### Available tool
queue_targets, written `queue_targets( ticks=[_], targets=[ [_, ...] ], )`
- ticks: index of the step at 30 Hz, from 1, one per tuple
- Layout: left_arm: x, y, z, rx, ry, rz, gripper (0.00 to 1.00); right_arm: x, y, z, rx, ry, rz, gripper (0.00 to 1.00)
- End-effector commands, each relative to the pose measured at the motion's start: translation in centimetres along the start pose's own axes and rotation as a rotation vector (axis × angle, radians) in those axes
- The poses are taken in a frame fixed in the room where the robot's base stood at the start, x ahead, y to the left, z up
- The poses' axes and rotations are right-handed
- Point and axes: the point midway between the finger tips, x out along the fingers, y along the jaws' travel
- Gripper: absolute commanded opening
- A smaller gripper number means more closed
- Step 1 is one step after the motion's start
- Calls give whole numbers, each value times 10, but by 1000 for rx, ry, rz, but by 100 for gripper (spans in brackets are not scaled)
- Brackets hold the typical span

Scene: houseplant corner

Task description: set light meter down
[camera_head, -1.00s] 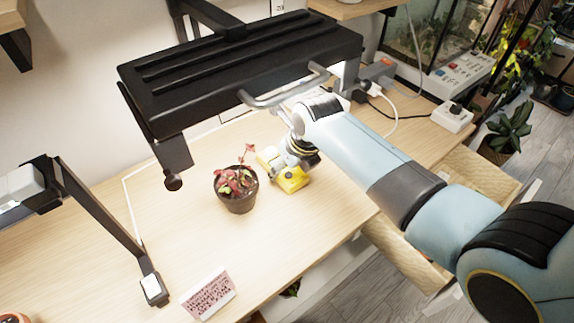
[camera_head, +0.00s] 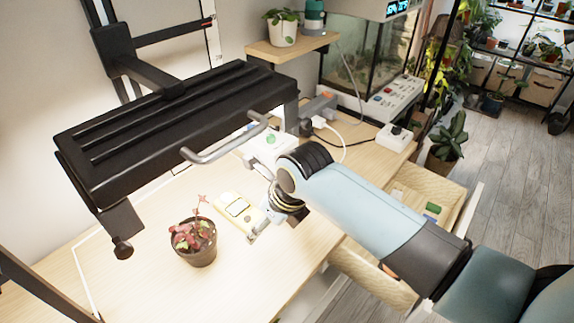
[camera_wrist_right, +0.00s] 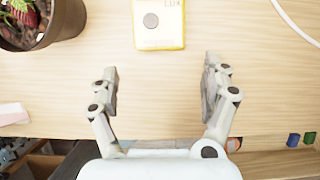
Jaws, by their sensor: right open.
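The yellow light meter (camera_head: 240,210) lies on the wooden tabletop, just right of the potted plant. In the right wrist view the light meter (camera_wrist_right: 159,24) is at the top, ahead of the fingertips and apart from them. My right gripper (camera_wrist_right: 161,82) is open, with only bare tabletop between its fingers. In the head view my right gripper (camera_head: 265,225) is beside the meter's right side and partly hidden by its own wrist. My left gripper is not in view.
The plant in a brown pot (camera_head: 193,242) stands close left of the meter. A black lamp (camera_head: 175,120) with a grey handle hangs above the table. A power strip (camera_head: 395,137) and cable are at the back right. An open drawer (camera_head: 430,205) is at the right.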

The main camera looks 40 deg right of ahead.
Motion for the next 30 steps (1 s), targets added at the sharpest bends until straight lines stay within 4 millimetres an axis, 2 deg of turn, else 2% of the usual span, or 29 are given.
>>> queue_targets(
  ticks=[1, 3, 9, 30],
  targets=[
    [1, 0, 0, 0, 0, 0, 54, -4, -1, -12, -1, 2, -1, 81],
    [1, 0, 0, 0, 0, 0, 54, -9, -1, -25, -2, 1, -2, 81],
    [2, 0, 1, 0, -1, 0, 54, -18, -1, -46, -1, -1, -1, 81],
    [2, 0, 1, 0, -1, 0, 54, -21, 0, -50, -18, 0, -1, 81]
  ],
)
